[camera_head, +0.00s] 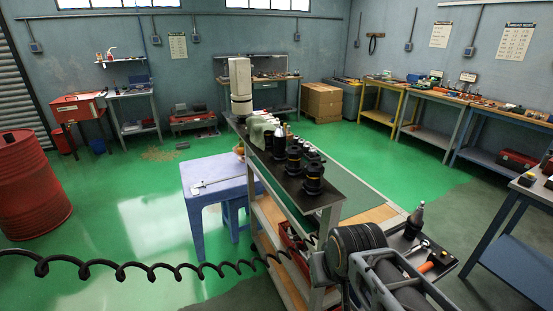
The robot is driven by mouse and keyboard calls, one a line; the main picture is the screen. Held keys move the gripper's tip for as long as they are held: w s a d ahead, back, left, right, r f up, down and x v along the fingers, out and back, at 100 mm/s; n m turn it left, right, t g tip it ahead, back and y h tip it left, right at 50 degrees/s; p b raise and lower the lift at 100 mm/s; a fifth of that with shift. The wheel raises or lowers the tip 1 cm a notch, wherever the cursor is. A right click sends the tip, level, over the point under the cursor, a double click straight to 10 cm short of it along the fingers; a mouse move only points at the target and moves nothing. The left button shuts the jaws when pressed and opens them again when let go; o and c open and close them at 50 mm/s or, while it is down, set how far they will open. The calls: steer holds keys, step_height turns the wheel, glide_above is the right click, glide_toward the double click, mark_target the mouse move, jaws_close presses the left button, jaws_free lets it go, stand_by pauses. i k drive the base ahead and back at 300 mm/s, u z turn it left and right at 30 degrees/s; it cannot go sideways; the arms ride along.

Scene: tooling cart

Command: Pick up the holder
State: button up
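Several dark tool holders stand upright on the black top (305,200) of the tooling cart in the middle of the camera_head view. The nearest holder (314,180) is black with a wide ringed body and stands near the front end of the top. Another black holder (294,160) stands just behind it, and a third dark holder (279,142) is farther back. The view does not tell which of them the task means. I cannot make out my gripper or its fingers in this view.
A lower tray (402,243) at the cart's front holds a dark bottle (414,220) and an orange-handled tool (432,262). A blue table (215,172) is left; a red drum (30,190) is far left.

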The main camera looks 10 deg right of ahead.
mark_target(293, 168)
steer(key=u, duration=1.4)
steer(key=i, duration=3)
steer(key=z, duration=3.65)
steer(key=i, duration=0.25)
steer(key=u, duration=0.05)
